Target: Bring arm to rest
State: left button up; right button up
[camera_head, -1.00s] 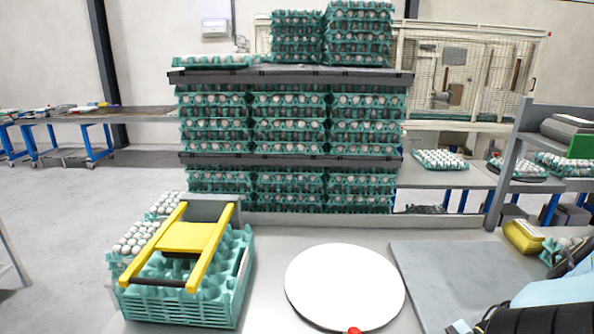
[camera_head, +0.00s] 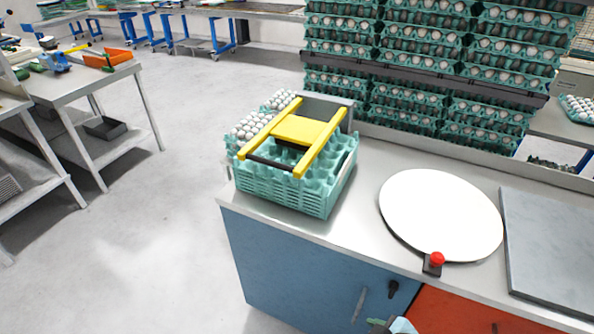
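Neither gripper shows clearly. A small light-blue and grey piece at the bottom edge, in front of the counter, looks like part of my own arm; I cannot tell which part. A yellow frame tool (camera_head: 303,131) with two long bars rests across a stack of teal egg trays (camera_head: 290,190) on the counter's left end. The cells visible beneath the frame look empty. White eggs (camera_head: 251,124) sit in trays behind and left of it.
The steel counter (camera_head: 360,175) holds a white round disc (camera_head: 440,213) with a red knob (camera_head: 437,259) and a grey slab (camera_head: 550,245). Tall stacks of filled egg trays (camera_head: 470,80) stand behind. A workbench (camera_head: 65,85) stands left; the floor (camera_head: 150,240) between is clear.

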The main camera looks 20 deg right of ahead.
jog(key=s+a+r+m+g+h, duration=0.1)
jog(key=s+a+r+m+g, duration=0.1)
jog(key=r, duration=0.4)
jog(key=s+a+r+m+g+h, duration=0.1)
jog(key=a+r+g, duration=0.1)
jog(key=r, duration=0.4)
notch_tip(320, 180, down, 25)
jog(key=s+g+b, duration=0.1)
jog(key=b, duration=0.1)
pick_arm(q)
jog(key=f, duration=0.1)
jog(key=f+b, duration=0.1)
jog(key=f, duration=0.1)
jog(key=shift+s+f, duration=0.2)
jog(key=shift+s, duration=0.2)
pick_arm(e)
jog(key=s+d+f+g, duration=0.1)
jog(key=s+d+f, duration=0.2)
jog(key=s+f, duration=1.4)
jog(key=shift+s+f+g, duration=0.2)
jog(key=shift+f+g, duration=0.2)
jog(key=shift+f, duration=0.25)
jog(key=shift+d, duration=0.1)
